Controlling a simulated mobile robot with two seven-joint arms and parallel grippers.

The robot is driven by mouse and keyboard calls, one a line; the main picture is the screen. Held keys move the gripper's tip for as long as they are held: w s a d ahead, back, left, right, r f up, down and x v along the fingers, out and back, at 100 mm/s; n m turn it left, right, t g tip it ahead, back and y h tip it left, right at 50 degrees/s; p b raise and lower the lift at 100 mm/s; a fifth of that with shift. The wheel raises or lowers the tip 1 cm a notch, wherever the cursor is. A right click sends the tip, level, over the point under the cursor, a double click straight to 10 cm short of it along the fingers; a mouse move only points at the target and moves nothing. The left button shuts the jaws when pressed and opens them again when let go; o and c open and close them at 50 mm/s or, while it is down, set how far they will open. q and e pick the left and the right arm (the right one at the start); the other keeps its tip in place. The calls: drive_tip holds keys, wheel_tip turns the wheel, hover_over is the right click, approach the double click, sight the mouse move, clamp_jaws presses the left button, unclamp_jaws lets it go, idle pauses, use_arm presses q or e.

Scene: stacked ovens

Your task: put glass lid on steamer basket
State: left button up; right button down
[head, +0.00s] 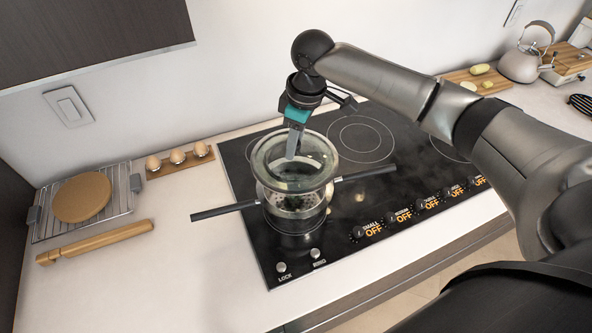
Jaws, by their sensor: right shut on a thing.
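The glass lid (312,147) is a clear disc with a pale rim, held by my right gripper (292,145). The gripper points down and is shut on the lid near its middle. The lid lies over the top of the steamer basket (294,202), a perforated metal pot with two dark side handles, at the front left of the black cooktop. The lid looks slightly tilted, and I cannot tell whether it touches the basket rim. My left gripper is not in view.
The black cooktop (362,195) has knobs along its front edge. To the left are a wire rack (120,205) with a round board, a rolling pin (95,242) and an egg holder (186,166). A kettle (520,65) stands at the back right.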

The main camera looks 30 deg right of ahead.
sight(303, 155)
wheel_tip(303, 155, down, 9)
drive_tip(key=shift+r, duration=0.1)
drive_tip(key=shift+f, duration=0.4)
drive_tip(key=shift+f, duration=0.2)
drive_tip(key=c, duration=0.6)
unclamp_jaws()
drive_tip(key=shift+o, duration=0.2)
drive_tip(key=r, duration=0.4)
drive_tip(key=s+r, duration=0.1)
drive_tip(key=r, duration=0.3)
drive_tip(key=d+r, duration=0.1)
drive_tip(key=r, duration=0.3)
drive_tip(key=shift+s+d+r, duration=0.1)
drive_tip(key=shift+s+r, duration=0.1)
